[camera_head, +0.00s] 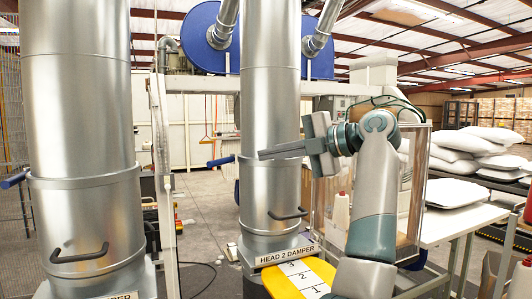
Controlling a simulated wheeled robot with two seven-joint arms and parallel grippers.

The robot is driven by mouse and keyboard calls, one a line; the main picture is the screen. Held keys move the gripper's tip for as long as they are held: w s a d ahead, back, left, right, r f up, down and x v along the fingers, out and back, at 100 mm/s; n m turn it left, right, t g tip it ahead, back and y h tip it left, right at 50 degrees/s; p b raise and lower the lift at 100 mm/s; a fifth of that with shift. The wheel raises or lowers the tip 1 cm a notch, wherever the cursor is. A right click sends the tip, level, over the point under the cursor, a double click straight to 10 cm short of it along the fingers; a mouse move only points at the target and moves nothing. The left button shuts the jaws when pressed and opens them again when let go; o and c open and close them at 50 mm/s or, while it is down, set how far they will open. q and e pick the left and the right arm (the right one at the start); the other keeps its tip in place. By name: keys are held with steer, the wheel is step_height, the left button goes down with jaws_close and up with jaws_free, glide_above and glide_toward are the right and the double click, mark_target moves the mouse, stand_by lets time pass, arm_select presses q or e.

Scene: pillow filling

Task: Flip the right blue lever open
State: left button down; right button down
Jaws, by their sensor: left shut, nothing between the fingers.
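The right blue lever (221,161) sticks out to the left from the right-hand metal duct (270,100), tilted slightly up toward the duct. Another blue lever (14,180) sticks out from the left-hand duct (80,120) at the picture's left edge. My left gripper (264,154) is shut and empty. Its fingers point left across the front of the right duct, and their tips are to the right of the right blue lever, apart from it in the picture. I cannot tell the depth between them. My right gripper is not in view.
A dark handle (288,214) sits low on the right duct, above the "HEAD 2 DAMPER" label (287,252). A similar handle (78,254) is on the left duct. A yellow numbered plate (300,278) is below. A white table (455,222) with pillows stands at the right.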

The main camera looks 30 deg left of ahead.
arm_select(q)
steer(key=p, duration=0.6)
glide_toward(218, 163)
steer(key=x, duration=0.4)
steer(key=shift+a+r, duration=0.1)
steer(key=shift+a, duration=0.2)
steer(key=shift+p+x, duration=0.35)
steer(key=shift+x, duration=0.6)
